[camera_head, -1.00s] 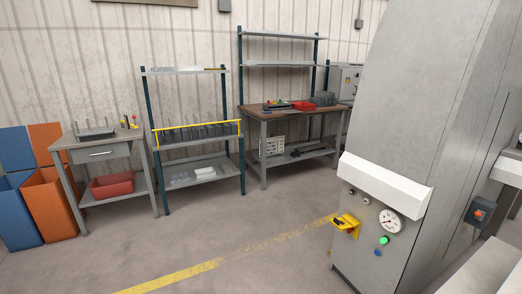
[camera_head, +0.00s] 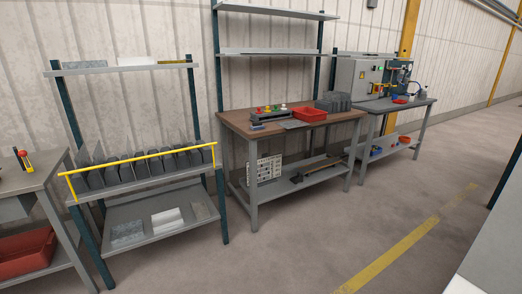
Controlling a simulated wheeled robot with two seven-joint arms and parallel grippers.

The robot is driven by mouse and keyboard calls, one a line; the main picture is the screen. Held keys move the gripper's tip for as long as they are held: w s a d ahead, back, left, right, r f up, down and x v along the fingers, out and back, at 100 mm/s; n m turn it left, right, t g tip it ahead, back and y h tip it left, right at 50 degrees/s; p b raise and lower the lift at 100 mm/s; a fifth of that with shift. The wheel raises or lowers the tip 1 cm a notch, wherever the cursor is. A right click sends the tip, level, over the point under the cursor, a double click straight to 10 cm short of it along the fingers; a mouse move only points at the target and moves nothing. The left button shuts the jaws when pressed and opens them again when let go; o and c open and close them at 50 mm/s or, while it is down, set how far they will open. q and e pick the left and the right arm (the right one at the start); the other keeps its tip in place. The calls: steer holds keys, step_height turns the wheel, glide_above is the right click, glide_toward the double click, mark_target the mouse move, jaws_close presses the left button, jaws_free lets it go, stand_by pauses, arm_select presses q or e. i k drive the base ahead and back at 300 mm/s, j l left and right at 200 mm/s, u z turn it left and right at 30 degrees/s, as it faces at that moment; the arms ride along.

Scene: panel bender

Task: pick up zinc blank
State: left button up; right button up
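Neither of my grippers is in view. Several flat sheet blanks lie on a shelf rack (camera_head: 150,173) at the left. On its low shelf are a mottled grey sheet stack (camera_head: 127,232), a white stack (camera_head: 167,220) and another grey stack (camera_head: 200,211). On its top shelf lie a mottled grey piece (camera_head: 83,64), a white piece (camera_head: 136,60) and a yellowish piece (camera_head: 172,61). Dark plates (camera_head: 140,168) stand upright in the middle shelf behind a yellow rail (camera_head: 140,159). The mottled grey pieces look like zinc, but I cannot tell for sure which is the zinc blank.
A grey table (camera_head: 30,178) with a red bin (camera_head: 25,250) beneath stands at the left edge. A brown-topped workbench (camera_head: 235,122) carries a red tray (camera_head: 309,114). A grey table (camera_head: 425,101) stands further right. The floor in front is clear; a pale surface (camera_head: 492,255) fills the lower right.

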mark_target(289, 125)
steer(key=i+j+u, duration=0.1)
steer(key=i, duration=1.4)
